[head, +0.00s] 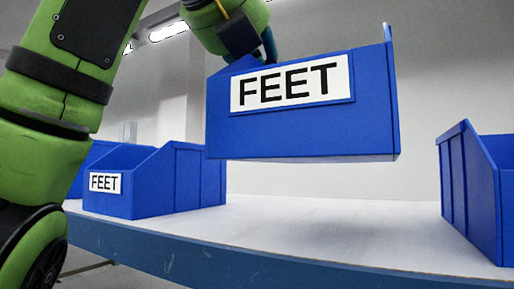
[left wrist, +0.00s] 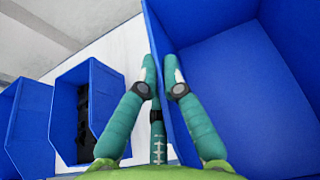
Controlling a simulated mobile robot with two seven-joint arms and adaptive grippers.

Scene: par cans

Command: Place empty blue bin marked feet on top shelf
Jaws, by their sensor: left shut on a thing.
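A blue bin (head: 300,132) with a white FEET label (head: 291,84) hangs in the air above the white shelf (head: 290,215), nearly level. My left gripper (head: 262,50) comes from the upper left and is shut on the bin's left wall. In the left wrist view, the gripper's teal fingers (left wrist: 163,80) pinch that wall, one finger on each side. The inside of the held bin (left wrist: 235,90) looks empty there. My right gripper is not in view.
Another FEET bin (head: 150,180) stands on the shelf at left; a bin in the left wrist view (left wrist: 65,115) holds dark items. A further blue bin (head: 465,185) stands at right. The white surface between them is clear. The shelf has a blue front edge (head: 200,255).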

